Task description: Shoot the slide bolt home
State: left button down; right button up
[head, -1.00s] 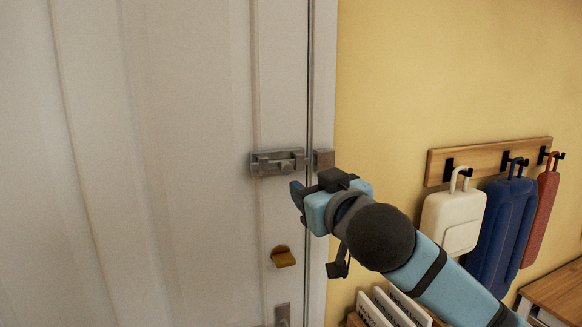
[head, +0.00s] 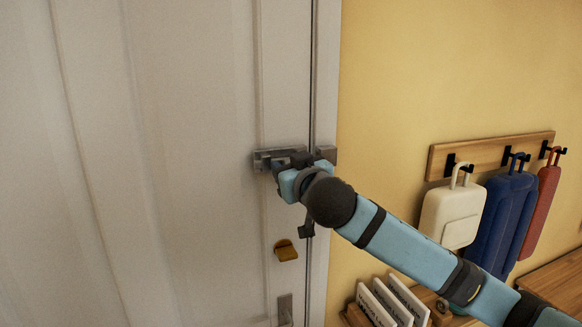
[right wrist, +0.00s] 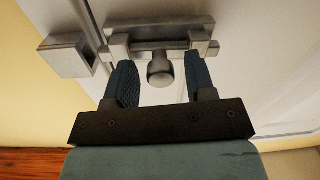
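A grey metal slide bolt (head: 264,160) is mounted on the white door near its right edge. Its keeper (head: 328,154) is on the frame, across the door gap. My right gripper (head: 283,172) is at the bolt and covers part of it in the head view. In the right wrist view, my right gripper (right wrist: 160,80) is open, with one finger on each side of the bolt's round knob (right wrist: 160,68). Space shows between the knob and both fingers. The keeper (right wrist: 68,56) is at the left there, just beyond the bolt's end. My left gripper is not in view.
A brass-coloured fitting (head: 285,250) and a metal handle plate (head: 285,309) are lower on the door. To the right, bags hang from a wooden hook rail (head: 490,156) on the yellow wall. A rack of white cards (head: 390,303) stands below.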

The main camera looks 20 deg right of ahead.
grip_shut()
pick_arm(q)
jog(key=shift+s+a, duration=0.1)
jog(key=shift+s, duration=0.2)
pick_arm(e)
jog(key=d, duration=0.4)
jog(key=shift+w+r, duration=0.1)
jog(key=shift+o, duration=0.7)
grip_release()
jog(key=shift+d, duration=0.25)
